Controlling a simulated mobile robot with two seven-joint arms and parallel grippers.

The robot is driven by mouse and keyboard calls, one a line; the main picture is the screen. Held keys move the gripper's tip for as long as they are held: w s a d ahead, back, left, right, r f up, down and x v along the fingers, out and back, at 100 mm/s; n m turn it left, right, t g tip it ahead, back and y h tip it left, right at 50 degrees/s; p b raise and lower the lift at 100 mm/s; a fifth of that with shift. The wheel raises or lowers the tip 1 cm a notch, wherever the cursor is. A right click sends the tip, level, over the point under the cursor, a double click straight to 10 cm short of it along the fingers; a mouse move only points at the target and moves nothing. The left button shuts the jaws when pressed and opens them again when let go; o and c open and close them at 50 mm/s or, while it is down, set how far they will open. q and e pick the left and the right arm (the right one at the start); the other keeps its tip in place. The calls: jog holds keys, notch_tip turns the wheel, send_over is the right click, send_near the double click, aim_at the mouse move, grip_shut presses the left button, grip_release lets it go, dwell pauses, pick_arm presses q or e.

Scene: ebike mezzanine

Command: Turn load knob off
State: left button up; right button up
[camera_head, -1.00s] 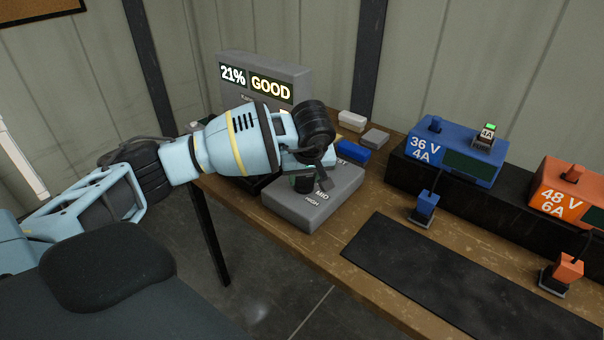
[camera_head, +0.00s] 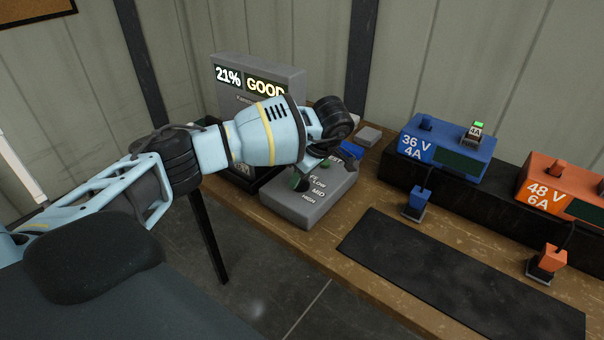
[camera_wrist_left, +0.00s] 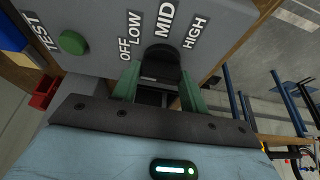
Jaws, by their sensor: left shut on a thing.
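The load knob (camera_wrist_left: 160,57) is a dark round knob on the face of a grey load box (camera_head: 298,209). OFF, LOW, MID and HIGH are printed around it. MID stands directly above the knob in the left wrist view; I cannot make out a pointer on it. My left gripper (camera_wrist_left: 158,84) has its green fingers on both sides of the knob and is shut on it. In the head view the left gripper (camera_head: 303,182) reaches over the box, and its wrist hides the knob. My right gripper is not in view.
A green button (camera_wrist_left: 73,42) sits by TEST on the same box. Behind stands a grey tester (camera_head: 290,76) reading 21% GOOD. To the right are a blue charger (camera_head: 470,143) and an orange charger (camera_head: 545,180), with a bare black mat (camera_head: 450,270) in front.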

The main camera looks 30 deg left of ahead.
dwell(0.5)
pick_arm(q)
jog(key=o, duration=1)
jog(key=shift+r, duration=0.1)
jog(key=shift+v, duration=3.85)
jog(key=shift+w, duration=0.1)
